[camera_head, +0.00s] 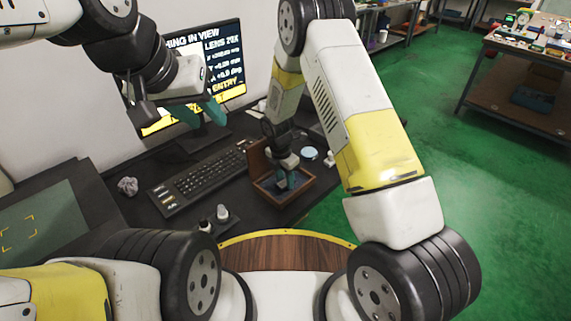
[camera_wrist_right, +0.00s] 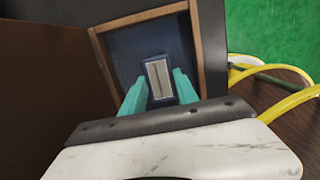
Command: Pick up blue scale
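The blue scale (camera_wrist_right: 159,80), a small dark-blue block with a silver plate on top, lies inside an open wooden box (camera_wrist_right: 196,50) with a dark-blue lining. In the right wrist view the teal fingers of my right gripper (camera_wrist_right: 158,86) stand one on each side of the scale. Whether they touch it is not clear. In the head view my right gripper (camera_head: 284,179) reaches down into the box (camera_head: 292,199) and mostly hides the scale. My left gripper (camera_head: 200,112) is raised in front of the monitor, its teal fingers apart and empty.
A keyboard (camera_head: 200,179) lies on the dark desk left of the box. The monitor (camera_head: 222,62) stands at the back.

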